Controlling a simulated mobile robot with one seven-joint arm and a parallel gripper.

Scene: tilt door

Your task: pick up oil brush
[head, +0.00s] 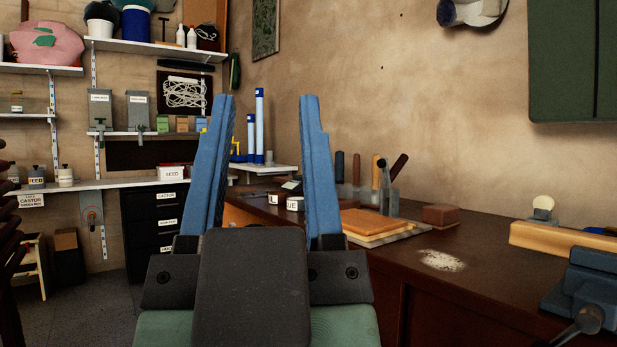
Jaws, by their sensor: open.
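My gripper (265,98) is open, with its two blue fingers pointing up and nothing between them. It is in the lower middle of the head view, in front of the workbench (475,240). I cannot clearly make out an oil brush. Several upright handles, such as a brown one (356,168), stand at the back of the bench, right of my gripper. A dark handle (399,166) leans beside a grey metal piece. I cannot tell whether any of these is the brush. My right finger hides part of the bench's far end.
An orange-brown block (374,223) lies on a pale slab. A blue vise (588,285) is at the right front. Small labelled tins (295,203) stand by my right finger. The bench around the white powder patch (441,260) is clear.

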